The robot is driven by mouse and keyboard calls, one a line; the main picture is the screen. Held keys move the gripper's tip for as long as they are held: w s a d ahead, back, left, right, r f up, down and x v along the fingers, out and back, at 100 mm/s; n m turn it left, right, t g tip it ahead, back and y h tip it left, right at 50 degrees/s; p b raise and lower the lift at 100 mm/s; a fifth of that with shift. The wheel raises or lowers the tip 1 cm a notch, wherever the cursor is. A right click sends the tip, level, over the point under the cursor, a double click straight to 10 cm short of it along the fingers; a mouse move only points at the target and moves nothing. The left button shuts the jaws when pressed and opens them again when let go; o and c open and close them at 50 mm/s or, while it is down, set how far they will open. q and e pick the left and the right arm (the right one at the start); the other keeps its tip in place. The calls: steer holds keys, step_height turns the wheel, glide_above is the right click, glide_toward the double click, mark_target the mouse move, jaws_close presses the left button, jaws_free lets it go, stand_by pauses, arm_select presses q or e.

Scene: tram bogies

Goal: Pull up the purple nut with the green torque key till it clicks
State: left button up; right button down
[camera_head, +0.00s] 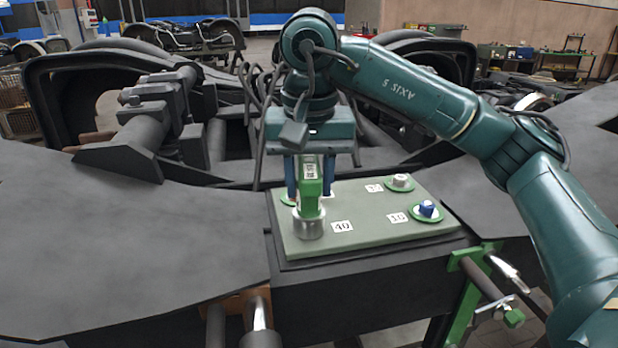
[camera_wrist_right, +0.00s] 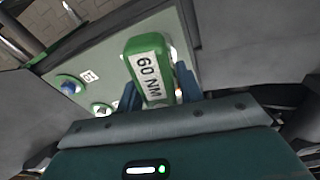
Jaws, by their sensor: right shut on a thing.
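My right gripper (camera_head: 308,188) is shut on the green torque key (camera_head: 311,178), which stands roughly upright over the front left of a pale green plate (camera_head: 365,215). The key's grey socket (camera_head: 308,224) is down at the plate, beside the label "40" (camera_head: 342,226). In the right wrist view the key (camera_wrist_right: 150,52) shows a label reading "60 NM", with a blue finger (camera_wrist_right: 186,82) on either side. I see no purple nut; whether one is under the socket is hidden. My left gripper is not in view.
A blue nut (camera_head: 427,208) sits on a green disc by the label "10", and a pale nut (camera_head: 401,180) sits on another disc behind it. A green bracket with tools (camera_head: 468,295) is at the front right. Dark bogie frame surrounds the plate.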

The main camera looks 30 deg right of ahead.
steer(key=shift+m, duration=1)
steer(key=shift+r, duration=0.1)
steer(key=shift+m+p, duration=0.4)
steer(key=shift+m, duration=0.6)
